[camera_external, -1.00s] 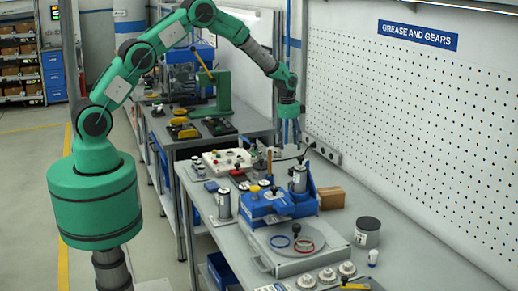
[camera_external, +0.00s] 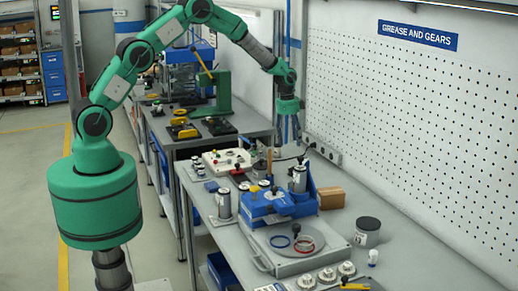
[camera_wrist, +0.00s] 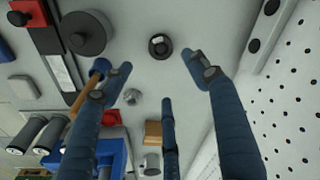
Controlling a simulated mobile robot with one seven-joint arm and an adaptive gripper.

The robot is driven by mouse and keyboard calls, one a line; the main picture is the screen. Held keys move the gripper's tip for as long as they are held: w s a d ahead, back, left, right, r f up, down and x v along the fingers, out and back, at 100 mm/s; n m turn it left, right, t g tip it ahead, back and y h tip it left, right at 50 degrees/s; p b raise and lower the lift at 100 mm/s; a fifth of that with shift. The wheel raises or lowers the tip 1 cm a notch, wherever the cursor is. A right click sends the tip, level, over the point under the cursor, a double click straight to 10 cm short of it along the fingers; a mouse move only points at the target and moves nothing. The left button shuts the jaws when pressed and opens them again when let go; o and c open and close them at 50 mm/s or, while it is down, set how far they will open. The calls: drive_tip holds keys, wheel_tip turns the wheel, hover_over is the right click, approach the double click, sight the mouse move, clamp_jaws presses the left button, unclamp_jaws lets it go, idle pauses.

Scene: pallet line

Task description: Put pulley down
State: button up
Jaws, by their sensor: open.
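My gripper (camera_external: 290,136) hangs fingers down over the far end of the grey workbench, near the pegboard wall. In the wrist view its blue fingers (camera_wrist: 160,76) are spread apart with nothing between them. A small dark round piece with a raised hub (camera_wrist: 160,46), possibly the pulley, rests on the grey bench top (camera_wrist: 140,17) just beyond the fingertips, apart from them. A larger dark disc with a knob (camera_wrist: 86,34) lies to its left; I cannot tell for sure which is the pulley. Neither can be made out in the external view.
A blue fixture (camera_external: 262,207), white control box (camera_external: 228,160) and cardboard block (camera_external: 331,198) stand on the bench. An orange-handled hammer-like tool (camera_wrist: 78,119) is beside the left finger. The pegboard (camera_external: 410,130) borders the right side. Bare bench surrounds the small round piece.

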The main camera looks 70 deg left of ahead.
drive_tip(key=s+d+r+n+t, duration=0.1)
drive_tip(key=s+d+r, duration=0.1)
drive_tip(key=s+r, duration=0.7)
drive_tip(key=s+d+r+n, duration=0.2)
drive_tip(key=s+r, duration=0.3)
drive_tip(key=r, duration=0.7)
drive_tip(key=s+d+r+n+t, duration=0.1)
drive_tip(key=s+d+r, duration=0.1)
drive_tip(key=s+r, duration=0.75)
drive_tip(key=s+d+r+n+t, duration=0.1)
drive_tip(key=s+r, duration=0.1)
drive_tip(key=s, duration=0.8)
drive_tip(key=s+d+r+n, duration=0.1)
drive_tip(key=s+r+n, duration=0.1)
drive_tip(key=s, duration=0.8)
drive_tip(key=s+d+r+n+t+y, duration=0.1)
drive_tip(key=s+r+n, duration=0.1)
drive_tip(key=s, duration=0.9)
drive_tip(key=shift+d+r+t, duration=0.3)
drive_tip(key=shift+d+r, duration=0.05)
drive_tip(key=shift+d, duration=0.05)
drive_tip(key=shift+w, duration=0.1)
wheel_tip(320, 180, down, 10)
drive_tip(key=b, duration=1)
drive_tip(key=shift+f, duration=0.2)
